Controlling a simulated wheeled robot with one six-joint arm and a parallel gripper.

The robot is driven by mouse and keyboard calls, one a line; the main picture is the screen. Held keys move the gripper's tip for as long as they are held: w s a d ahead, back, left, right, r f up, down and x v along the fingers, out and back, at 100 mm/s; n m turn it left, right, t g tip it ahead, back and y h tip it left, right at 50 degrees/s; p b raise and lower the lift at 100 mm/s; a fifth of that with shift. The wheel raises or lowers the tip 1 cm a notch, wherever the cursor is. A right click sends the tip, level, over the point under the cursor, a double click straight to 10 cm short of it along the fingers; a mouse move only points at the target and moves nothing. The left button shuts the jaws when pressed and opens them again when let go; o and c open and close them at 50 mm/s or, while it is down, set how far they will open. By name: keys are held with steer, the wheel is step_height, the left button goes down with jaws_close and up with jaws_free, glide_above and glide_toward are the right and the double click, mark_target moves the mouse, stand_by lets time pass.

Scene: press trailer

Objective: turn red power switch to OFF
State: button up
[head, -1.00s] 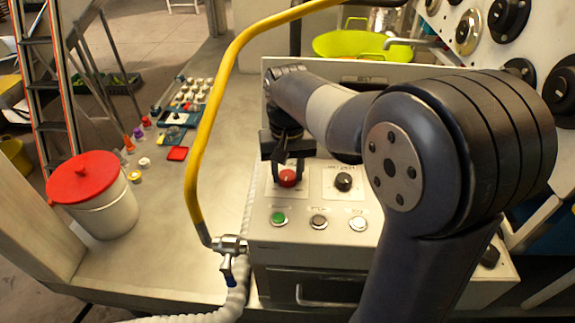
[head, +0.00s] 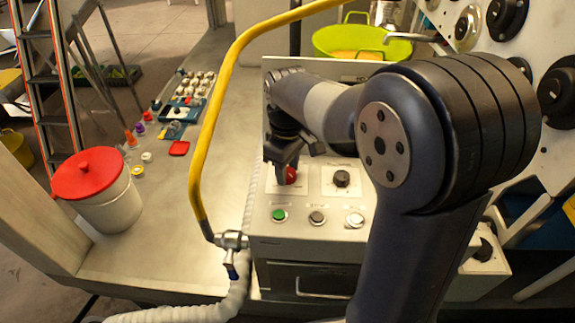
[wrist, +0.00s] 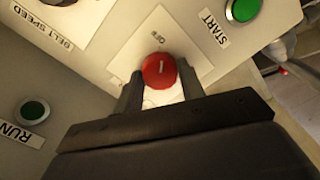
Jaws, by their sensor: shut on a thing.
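The red power switch (wrist: 159,70) is a round red knob with a pale mark on its face. It sits on a white plate lettered OFF on the control box (head: 310,250). In the wrist view the two dark fingers of my gripper (wrist: 158,88) are on either side of the knob, shut on it. In the head view the red knob (head: 291,175) shows beside my gripper (head: 283,172), partly hidden by it. The knob's exact setting is hard to read.
A black BELT SPEED knob (head: 342,178) is right of the switch. A green START button (head: 279,215) and two more buttons line the front. A yellow pipe (head: 196,170) rises at the left. A red-lidded bucket (head: 104,200) stands on the bench.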

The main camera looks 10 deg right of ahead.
steer(key=shift+n, duration=0.5)
steer(key=o, duration=1)
step_height(320, 180, up, 11)
steer(key=shift+f, duration=0.1)
stand_by(0.3)
